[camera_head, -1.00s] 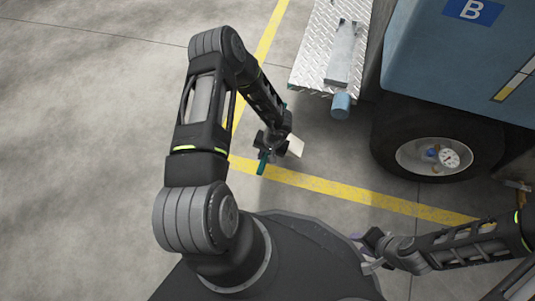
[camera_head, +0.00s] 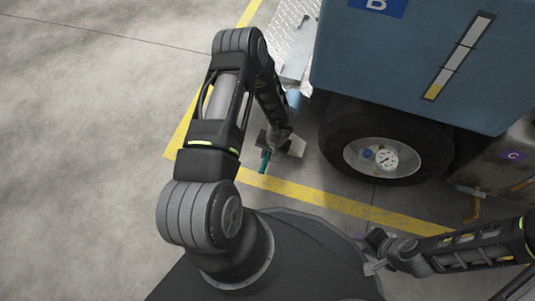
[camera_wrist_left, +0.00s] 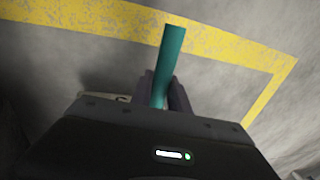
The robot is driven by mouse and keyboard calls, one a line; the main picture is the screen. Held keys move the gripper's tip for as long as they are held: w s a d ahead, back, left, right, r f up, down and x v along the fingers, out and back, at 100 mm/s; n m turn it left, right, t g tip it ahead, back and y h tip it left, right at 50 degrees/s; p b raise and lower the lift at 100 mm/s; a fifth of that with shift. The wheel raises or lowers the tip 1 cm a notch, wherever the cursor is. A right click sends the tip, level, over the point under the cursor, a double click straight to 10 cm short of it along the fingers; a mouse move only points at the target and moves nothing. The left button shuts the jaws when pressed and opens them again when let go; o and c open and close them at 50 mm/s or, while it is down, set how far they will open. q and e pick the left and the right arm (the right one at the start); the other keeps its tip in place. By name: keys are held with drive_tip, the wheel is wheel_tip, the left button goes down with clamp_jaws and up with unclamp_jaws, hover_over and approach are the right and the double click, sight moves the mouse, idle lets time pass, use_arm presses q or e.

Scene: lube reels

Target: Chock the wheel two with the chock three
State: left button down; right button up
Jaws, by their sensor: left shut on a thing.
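The chock, a pale block (camera_head: 296,146) with a teal handle (camera_head: 265,162), is held by my left gripper (camera_head: 272,146) left of the wheel. In the left wrist view the teal handle (camera_wrist_left: 172,55) stands up between the dark fingers, and most of the block is hidden. The wheel (camera_head: 385,150), a black tyre with a light hub and a gauge, sits under the blue body. A gap of floor separates chock and tyre. No number is readable on either. My right gripper (camera_head: 372,255) is low at the right, empty-looking, its jaws unclear.
The blue body (camera_head: 400,60) with a B label overhangs the wheel. A diamond-plate step (camera_head: 290,35) lies to its left. A grey unit marked C (camera_head: 510,150) and an orange pipe (camera_head: 473,205) are at right. A yellow floor line (camera_head: 320,200) runs in front. Open floor is left.

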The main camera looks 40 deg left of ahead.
use_arm(q)
drive_tip(key=shift+w, duration=0.1)
drive_tip(key=f+b, duration=0.1)
drive_tip(key=d+f+b, duration=0.1)
drive_tip(key=f+b, duration=0.1)
drive_tip(key=d+f+b, duration=0.1)
drive_tip(key=b, duration=0.1)
drive_tip(key=shift+w+f, duration=0.3)
drive_tip(key=shift+f, duration=0.1)
drive_tip(key=shift+w+d+r, duration=0.15)
drive_tip(key=shift+d+r, duration=0.05)
drive_tip(key=shift+d, duration=0.2)
drive_tip(key=shift+w+d, duration=0.1)
drive_tip(key=shift+d, duration=0.2)
drive_tip(key=shift+w+d, duration=0.3)
drive_tip(key=shift+d, duration=0.55)
drive_tip(key=shift+w+d, duration=0.3)
drive_tip(key=shift+d, duration=0.55)
drive_tip(key=shift+w+d, duration=0.3)
drive_tip(key=shift+d, duration=0.55)
drive_tip(key=c, duration=1.2)
unclamp_jaws()
drive_tip(key=shift+o, duration=0.2)
drive_tip(key=shift+s+f, duration=0.1)
